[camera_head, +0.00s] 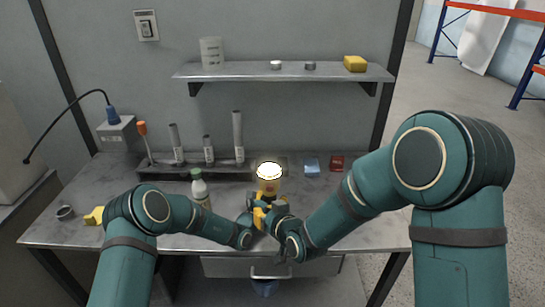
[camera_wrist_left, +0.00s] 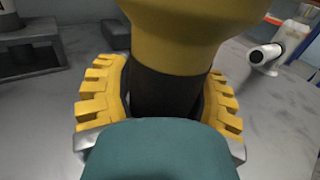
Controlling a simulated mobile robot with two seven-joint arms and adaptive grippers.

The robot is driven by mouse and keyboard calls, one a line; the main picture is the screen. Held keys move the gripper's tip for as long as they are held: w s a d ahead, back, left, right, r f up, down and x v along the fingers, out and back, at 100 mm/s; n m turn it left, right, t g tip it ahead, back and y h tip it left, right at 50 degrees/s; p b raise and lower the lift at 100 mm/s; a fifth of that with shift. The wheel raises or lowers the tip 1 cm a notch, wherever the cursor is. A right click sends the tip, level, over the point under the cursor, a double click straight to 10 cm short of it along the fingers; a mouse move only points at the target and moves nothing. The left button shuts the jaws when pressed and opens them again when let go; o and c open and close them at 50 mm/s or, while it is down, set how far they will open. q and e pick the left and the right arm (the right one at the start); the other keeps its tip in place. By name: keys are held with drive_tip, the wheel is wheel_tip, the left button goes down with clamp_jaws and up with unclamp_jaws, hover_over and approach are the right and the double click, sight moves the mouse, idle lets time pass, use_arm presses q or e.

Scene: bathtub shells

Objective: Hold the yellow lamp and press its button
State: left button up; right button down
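The yellow lamp (camera_head: 268,185) stands upright near the middle of the table, its round top glowing bright white. In the left wrist view, its wide yellow body (camera_wrist_left: 190,30) hangs over a dark lower part (camera_wrist_left: 165,92). My left gripper (camera_wrist_left: 162,95) has its yellow fingers on both sides of that dark part, seemingly closed against it. In the head view, my left gripper (camera_head: 255,198) is at the lamp's lower part. My right gripper (camera_head: 267,214) is just below it, close to the lamp. Its fingers overlap with the left gripper, so its opening is unclear. No button is visible.
A white bottle with a green cap (camera_head: 200,188) stands close behind my left forearm. Several grey tubes stand in a rack (camera_head: 215,168) at the back. A blue block (camera_head: 311,165) and a red block (camera_head: 337,163) lie right of the lamp. A shelf (camera_head: 285,72) hangs above.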

use_arm(q)
drive_tip(key=shift+o, duration=0.8)
drive_tip(key=shift+s, duration=0.1)
